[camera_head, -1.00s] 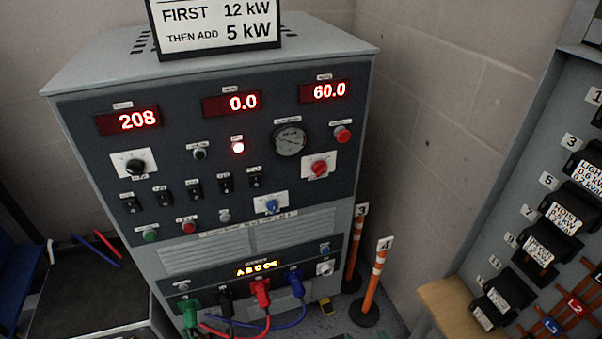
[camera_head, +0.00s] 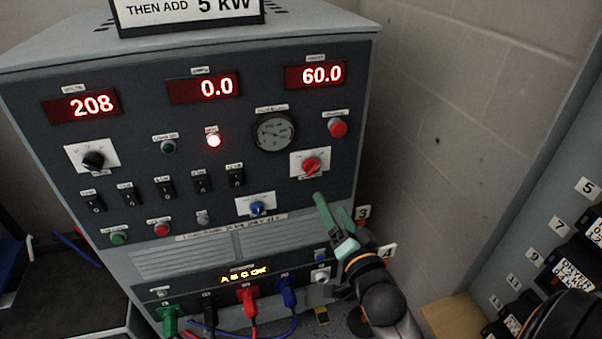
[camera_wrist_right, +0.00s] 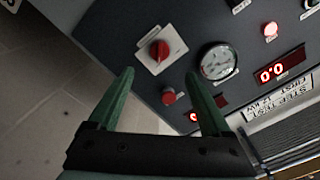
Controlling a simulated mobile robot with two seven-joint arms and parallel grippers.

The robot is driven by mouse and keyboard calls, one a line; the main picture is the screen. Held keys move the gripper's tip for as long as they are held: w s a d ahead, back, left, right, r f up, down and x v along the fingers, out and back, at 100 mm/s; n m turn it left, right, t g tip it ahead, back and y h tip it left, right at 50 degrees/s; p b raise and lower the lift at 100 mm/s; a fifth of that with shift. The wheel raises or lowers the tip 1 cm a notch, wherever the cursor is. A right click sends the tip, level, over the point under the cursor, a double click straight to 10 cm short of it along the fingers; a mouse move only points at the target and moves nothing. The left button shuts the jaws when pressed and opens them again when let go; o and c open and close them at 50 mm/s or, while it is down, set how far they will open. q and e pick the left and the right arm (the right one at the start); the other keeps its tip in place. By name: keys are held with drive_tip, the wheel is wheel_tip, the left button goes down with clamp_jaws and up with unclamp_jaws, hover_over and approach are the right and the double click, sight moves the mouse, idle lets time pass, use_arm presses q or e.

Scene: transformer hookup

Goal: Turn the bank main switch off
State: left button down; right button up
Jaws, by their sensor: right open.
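A red rotary switch (camera_head: 312,166) on a white plate sits on the right side of the grey load bank's front panel (camera_head: 330,120). Its label is too small to read, so I cannot confirm it is the main switch. It also shows in the right wrist view (camera_wrist_right: 159,50), beyond the fingers. My right gripper (camera_head: 331,205) is open and empty, its green fingers below and slightly right of the red switch, apart from it. In the right wrist view the open fingers (camera_wrist_right: 160,75) point toward the panel. My left gripper is not in view.
A red round button (camera_head: 338,128) and a gauge (camera_head: 273,132) are above the red switch. A blue knob (camera_head: 257,208) is lower left. Colored cables (camera_head: 248,297) plug in at the bottom.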

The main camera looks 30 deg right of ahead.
sight(313, 172)
drive_tip(key=x, duration=1.1)
drive_tip(key=shift+w, duration=0.1)
drive_tip(key=shift+w+d, duration=0.1)
drive_tip(key=shift+w, duration=0.45)
drive_tip(key=shift+c, duration=0.3)
clamp_jaws()
